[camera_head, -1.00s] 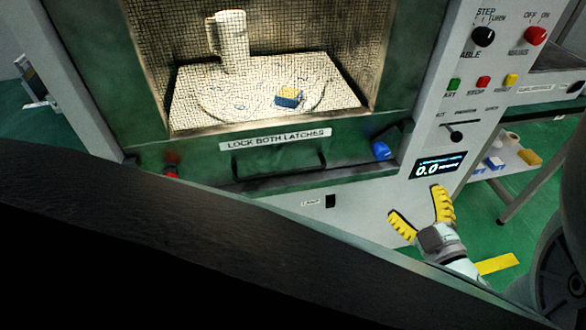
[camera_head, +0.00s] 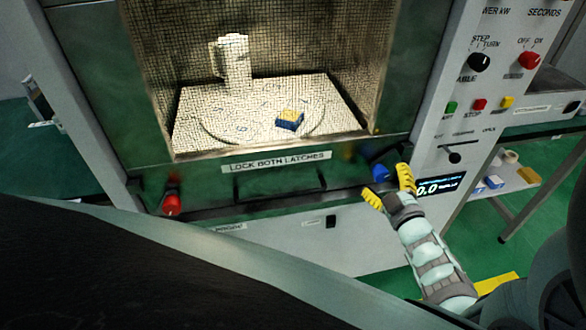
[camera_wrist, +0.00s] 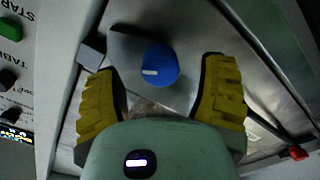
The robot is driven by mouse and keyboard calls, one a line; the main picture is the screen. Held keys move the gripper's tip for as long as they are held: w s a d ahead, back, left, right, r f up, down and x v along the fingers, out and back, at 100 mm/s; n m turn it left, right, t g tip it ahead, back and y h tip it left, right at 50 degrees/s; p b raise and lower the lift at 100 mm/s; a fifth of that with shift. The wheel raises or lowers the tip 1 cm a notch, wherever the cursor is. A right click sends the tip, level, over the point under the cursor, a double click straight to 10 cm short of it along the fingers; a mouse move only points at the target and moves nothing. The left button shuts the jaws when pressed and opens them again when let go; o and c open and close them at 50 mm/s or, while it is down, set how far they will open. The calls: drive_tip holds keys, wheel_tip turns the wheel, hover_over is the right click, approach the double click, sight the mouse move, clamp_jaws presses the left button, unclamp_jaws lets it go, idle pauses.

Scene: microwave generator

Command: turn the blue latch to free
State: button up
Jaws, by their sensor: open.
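The blue latch (camera_head: 380,173) is a round knob at the lower right of the microwave door. In the wrist view the blue latch (camera_wrist: 160,66) shows a short white mark on its face, pointing left. My gripper (camera_head: 389,186) has yellow ribbed fingers and is open, close in front of the latch. In the wrist view my gripper (camera_wrist: 163,98) has one finger on each side below the knob, with visible room around the knob. I see no contact with it.
A red latch (camera_head: 171,203) is at the door's lower left and also shows in the wrist view (camera_wrist: 298,152). A dark door handle (camera_head: 279,184) lies between the latches. The control panel (camera_head: 437,150) is to the right. A mug (camera_head: 232,60) stands inside.

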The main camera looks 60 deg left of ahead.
drive_tip(key=shift+x, duration=1.2)
clamp_jaws()
